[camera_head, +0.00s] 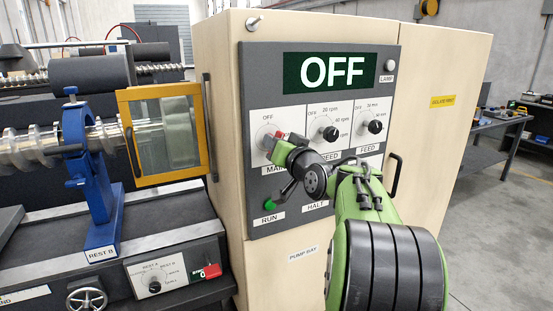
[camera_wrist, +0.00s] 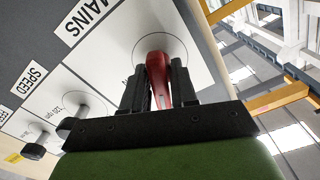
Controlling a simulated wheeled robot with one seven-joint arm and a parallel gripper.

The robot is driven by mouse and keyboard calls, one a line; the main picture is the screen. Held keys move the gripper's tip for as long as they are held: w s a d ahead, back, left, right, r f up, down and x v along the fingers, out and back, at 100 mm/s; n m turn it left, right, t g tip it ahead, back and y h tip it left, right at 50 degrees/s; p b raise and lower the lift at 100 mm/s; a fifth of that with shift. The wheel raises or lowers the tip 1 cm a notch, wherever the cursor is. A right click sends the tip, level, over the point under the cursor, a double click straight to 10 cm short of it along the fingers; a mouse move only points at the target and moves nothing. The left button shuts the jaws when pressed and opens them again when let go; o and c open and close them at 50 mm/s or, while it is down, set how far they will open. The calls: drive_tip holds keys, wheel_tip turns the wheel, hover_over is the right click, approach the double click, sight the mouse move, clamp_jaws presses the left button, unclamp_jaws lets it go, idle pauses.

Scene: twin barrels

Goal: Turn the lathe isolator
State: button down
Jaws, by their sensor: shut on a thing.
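The lathe isolator is a red handle (camera_wrist: 158,68) on a pale round dial in the white MAINS plate, at the left of the grey control panel (camera_head: 250,95). In the wrist view, my gripper (camera_wrist: 158,90) has its two black fingers on either side of the handle, shut on it. In the head view, only a bit of the red handle (camera_head: 281,135) shows beside my gripper (camera_head: 275,143), and my arm covers part of the MAINS label. "OFF" is printed above the dial. The large display (camera_head: 331,72) reads OFF.
The SPEED knob (camera_head: 329,132) and FEED knob (camera_head: 375,127) sit to the right of the isolator. A green RUN button (camera_head: 269,205) is below. A yellow-framed guard (camera_head: 208,130) and blue rest (camera_head: 90,170) stand left. Open floor lies at the right.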

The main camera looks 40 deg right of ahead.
drive_tip(key=shift+n+b, duration=1.95)
drive_tip(key=shift+n, duration=0.35)
drive_tip(key=c, duration=1.1)
unclamp_jaws()
drive_tip(key=b+v, duration=0.1)
drive_tip(key=v, duration=1.5)
drive_tip(key=shift+w, duration=0.1)
